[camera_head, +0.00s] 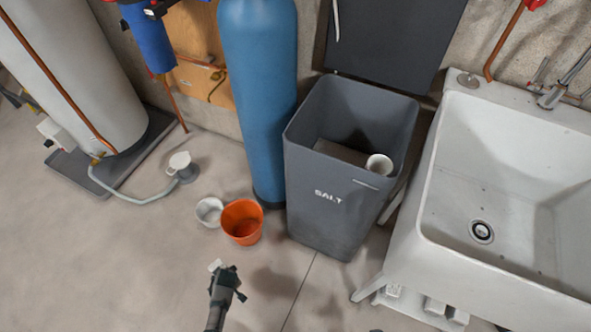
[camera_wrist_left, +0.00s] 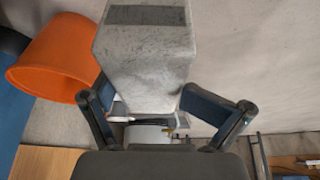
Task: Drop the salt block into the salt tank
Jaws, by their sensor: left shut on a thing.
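The salt block (camera_wrist_left: 145,62) is a whitish-grey block that fills the top middle of the left wrist view. It shows as a small pale piece in the head view (camera_head: 216,265). My left gripper (camera_head: 222,273) is shut on it, with one finger on each side. The salt tank (camera_head: 330,205) is a dark grey bin marked SALT, right of and beyond my left gripper. Its lid (camera_head: 393,40) stands open at the back. A white round tube (camera_head: 379,165) shows inside the tank at the right. My right gripper is not in view.
An orange bucket (camera_head: 242,222) and a small white bucket (camera_head: 209,211) stand on the floor left of the tank. A tall blue cylinder (camera_head: 259,100) is behind them. A white sink (camera_head: 510,190) stands close on the tank's right. The floor at lower left is clear.

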